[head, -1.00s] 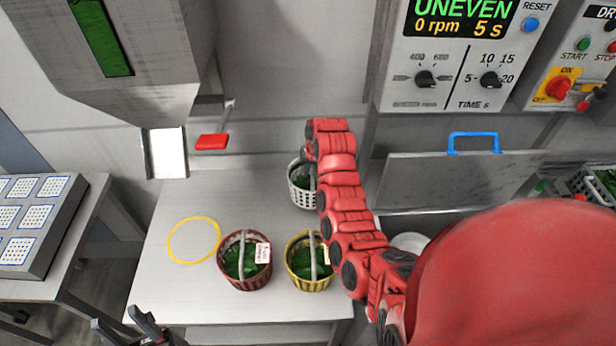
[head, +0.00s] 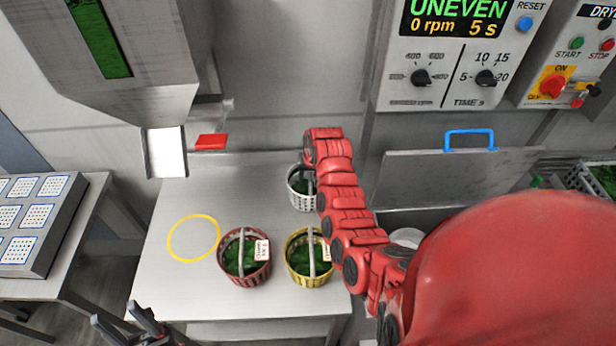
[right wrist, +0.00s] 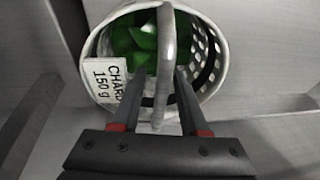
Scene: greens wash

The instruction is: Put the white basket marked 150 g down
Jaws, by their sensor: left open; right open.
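The white basket (head: 304,201) with green leaves stands on the table at the back, partly hidden by my right arm. The right wrist view shows its perforated white wall (right wrist: 208,82), its upright handle and a label reading CHARD 150 g (right wrist: 108,80). My right gripper (right wrist: 159,76) is open, one finger on each side of the handle, with gaps between. In the head view its fingers are mostly hidden behind the arm. My left gripper (head: 142,322) is open and empty at the table's front left edge.
A red basket (head: 232,276) and a yellow basket (head: 300,279), both with greens, stand in front of the white one. A yellow ring (head: 170,245) marks bare table at left. A metal chute (head: 165,153) hangs above the back left. A lid with a blue handle (head: 470,134) stands at right.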

